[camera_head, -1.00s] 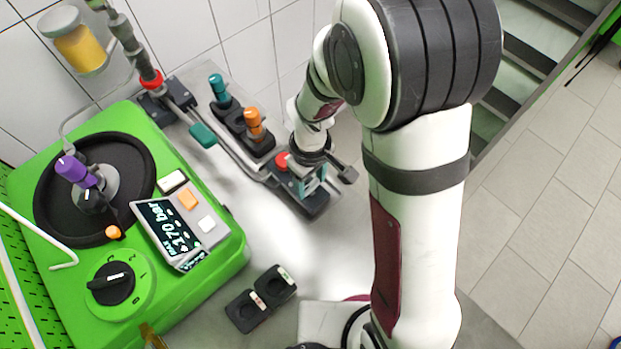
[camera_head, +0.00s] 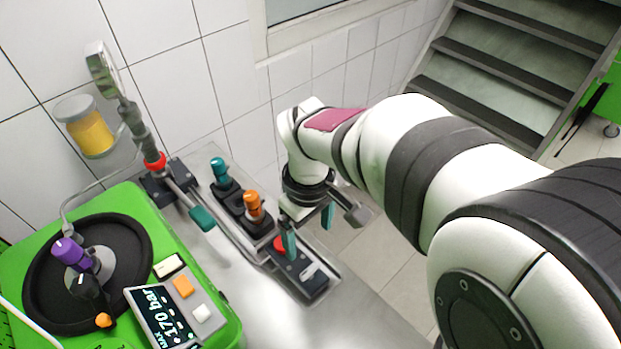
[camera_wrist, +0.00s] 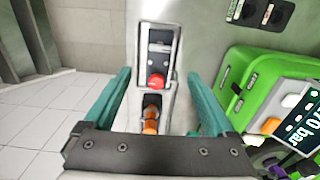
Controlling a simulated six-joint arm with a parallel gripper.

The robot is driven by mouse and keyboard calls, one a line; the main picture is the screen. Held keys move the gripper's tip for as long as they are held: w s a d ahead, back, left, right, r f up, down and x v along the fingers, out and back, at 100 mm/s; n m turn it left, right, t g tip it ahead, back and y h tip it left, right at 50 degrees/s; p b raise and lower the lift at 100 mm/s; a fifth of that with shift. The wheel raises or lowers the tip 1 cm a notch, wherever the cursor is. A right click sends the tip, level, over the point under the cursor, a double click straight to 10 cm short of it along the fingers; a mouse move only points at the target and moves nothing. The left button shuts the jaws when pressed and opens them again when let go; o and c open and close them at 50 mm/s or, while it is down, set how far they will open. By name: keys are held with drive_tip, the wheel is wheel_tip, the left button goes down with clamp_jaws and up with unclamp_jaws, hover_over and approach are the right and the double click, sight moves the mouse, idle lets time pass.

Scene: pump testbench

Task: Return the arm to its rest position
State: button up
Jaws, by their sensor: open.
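My gripper (camera_head: 309,238) is open and empty, with two teal fingers pointing down above the far right part of the metal bench. In the head view its left finger overlaps the red-knobbed valve block (camera_head: 300,275); I cannot tell the exact height between them. In the wrist view my gripper (camera_wrist: 163,98) has its fingers spread wide, with the red knob (camera_wrist: 157,81) and an orange knob (camera_wrist: 150,120) showing between them. My arm reaches in from the right of the head view, its upper links close to the camera.
The green pump unit (camera_head: 205,318) with its 170 bar display (camera_head: 165,318) stands at the left. Teal (camera_head: 220,172) and orange (camera_head: 253,207) valves stand along the rail. A tiled wall is behind the bench; stairs (camera_head: 500,70) and open floor lie to the right.

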wheel_tip(320, 180, up, 2)
drive_tip(key=shift+r, duration=0.25)
drive_tip(key=s+d+m+y, duration=0.1)
drive_tip(key=s+d+m, duration=0.3)
drive_tip(key=s+m, duration=0.3)
drive_tip(key=s+d+m, duration=0.3)
drive_tip(key=s+m, duration=0.4)
drive_tip(key=s, duration=0.2)
drive_tip(key=shift+s+d+r+m+y, duration=0.2)
drive_tip(key=shift+s+d+m+y, duration=0.1)
drive_tip(key=shift+d+m+y, duration=0.1)
